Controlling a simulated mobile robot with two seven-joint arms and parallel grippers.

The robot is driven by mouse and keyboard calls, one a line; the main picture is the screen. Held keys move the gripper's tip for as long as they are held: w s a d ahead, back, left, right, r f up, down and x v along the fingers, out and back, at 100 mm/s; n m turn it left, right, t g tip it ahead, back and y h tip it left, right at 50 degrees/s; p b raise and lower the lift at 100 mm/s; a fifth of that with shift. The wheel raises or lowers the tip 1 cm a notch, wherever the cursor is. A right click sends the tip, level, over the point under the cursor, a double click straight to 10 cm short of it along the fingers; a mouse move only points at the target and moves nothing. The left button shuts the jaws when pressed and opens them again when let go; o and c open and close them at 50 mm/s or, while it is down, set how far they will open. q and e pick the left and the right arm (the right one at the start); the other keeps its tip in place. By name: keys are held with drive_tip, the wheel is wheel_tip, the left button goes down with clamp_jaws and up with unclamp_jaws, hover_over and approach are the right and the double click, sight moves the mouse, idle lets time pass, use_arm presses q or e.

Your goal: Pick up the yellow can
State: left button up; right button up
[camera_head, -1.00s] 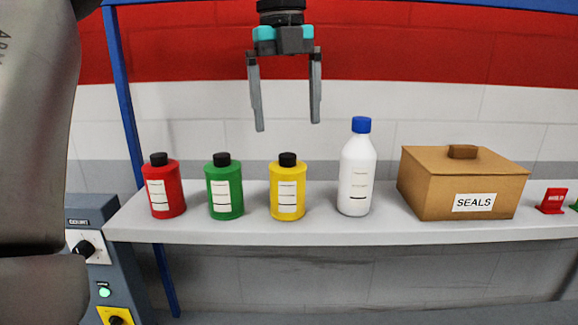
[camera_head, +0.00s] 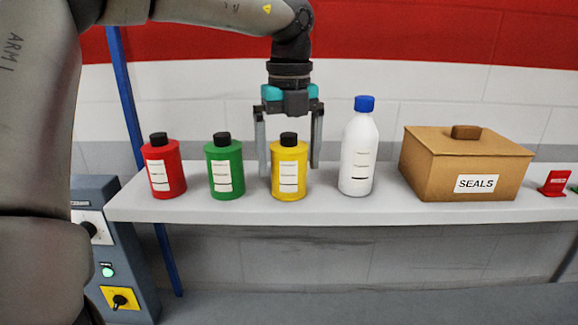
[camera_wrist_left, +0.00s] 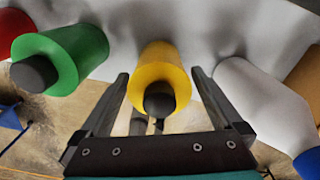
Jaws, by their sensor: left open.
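The yellow can (camera_head: 289,172) has a black cap and a white label and stands upright on the shelf. It also shows in the left wrist view (camera_wrist_left: 160,70), seen from above. My left gripper (camera_head: 288,172) is open and points down over the can. In the head view one finger is on each side of the can, with the can's front unobstructed. In the left wrist view the fingers (camera_wrist_left: 159,76) flank the can, with visible gaps at both sides. My right gripper is in neither view.
On the white shelf (camera_head: 430,207), a green can (camera_head: 224,168) and a red can (camera_head: 163,168) stand to the left. A white bottle (camera_head: 358,150) with a blue cap stands close on the right. Farther right are a SEALS box (camera_head: 465,165) and a small red object (camera_head: 554,184).

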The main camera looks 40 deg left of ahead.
sight(289, 172)
use_arm(q)
wheel_tip(289, 172, down, 3)
drive_tip(key=shift+a+f, duration=0.1)
drive_tip(key=shift+c, duration=0.2)
drive_tip(key=shift+w, duration=0.1)
clamp_jaws()
idle(0.5)
drive_tip(key=shift+r, duration=0.2)
drive_tip(key=shift+r, duration=0.7)
wheel_tip(289, 172, up, 18)
drive_tip(key=p, duration=0.2)
drive_tip(key=shift+r, duration=0.2)
